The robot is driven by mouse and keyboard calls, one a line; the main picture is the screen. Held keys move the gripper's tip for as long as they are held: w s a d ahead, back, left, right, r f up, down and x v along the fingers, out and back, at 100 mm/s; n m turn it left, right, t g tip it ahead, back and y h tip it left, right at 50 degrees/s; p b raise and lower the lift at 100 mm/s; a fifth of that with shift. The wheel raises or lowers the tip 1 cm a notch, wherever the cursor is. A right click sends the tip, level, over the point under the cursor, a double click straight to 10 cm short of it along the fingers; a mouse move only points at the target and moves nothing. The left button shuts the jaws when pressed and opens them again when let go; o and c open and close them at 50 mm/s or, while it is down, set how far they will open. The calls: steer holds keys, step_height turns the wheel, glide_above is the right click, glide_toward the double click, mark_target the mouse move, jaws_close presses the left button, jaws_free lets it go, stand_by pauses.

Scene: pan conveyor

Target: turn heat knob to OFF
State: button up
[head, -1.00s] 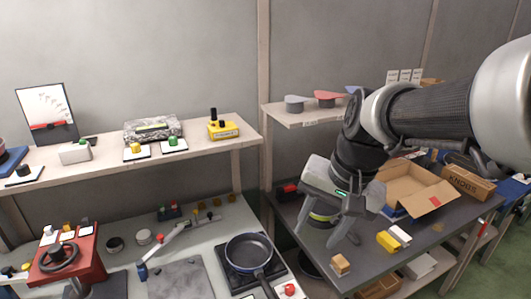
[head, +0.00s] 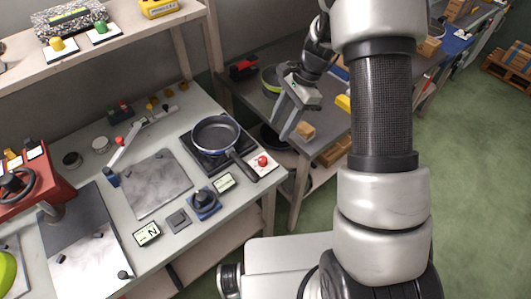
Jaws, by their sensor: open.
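A frying pan (head: 214,133) with a dark blue inside sits on a black burner plate (head: 199,155) on the grey workbench, its handle pointing down-right. A red knob (head: 263,160) on a white plate is at the burner's right corner. A dark knob on a blue base (head: 203,203) stands nearer, beside a small label card (head: 224,182). I cannot tell from the picture which of these is the heat knob, nor read any setting. My gripper (head: 279,124) is open, fingers pointing down, over the gap between the workbench and the dark table, to the right of the pan, touching no knob.
The dark table (head: 317,108) behind holds a wooden block (head: 305,131). A shelf (head: 130,50) runs above. Green floor is open at right.

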mark_target(263, 158)
steer(key=x, duration=1.3)
steer(key=shift+s+f, duration=0.1)
steer(key=c, duration=1)
steer(key=shift+c, duration=0.2)
steer(key=shift+n, duration=0.3)
steer(key=n, duration=0.2)
steer(key=n+g+h+b, duration=0.1)
steer(key=n+g+b, duration=0.1)
steer(key=n, duration=0.1)
steer(key=shift+w+a+n+h, duration=0.1)
steer(key=shift+w+n+h, duration=0.15)
steer(key=shift+n+h, duration=0.05)
steer(key=n+h+b, duration=0.1)
steer(key=n, duration=0.1)
steer(key=n+g, duration=0.1)
steer(key=n, duration=0.2)
steer(key=shift+a+n+h+b, duration=0.15)
steer(key=shift+n+h+b, duration=0.15)
steer(key=shift+h+b, duration=0.1)
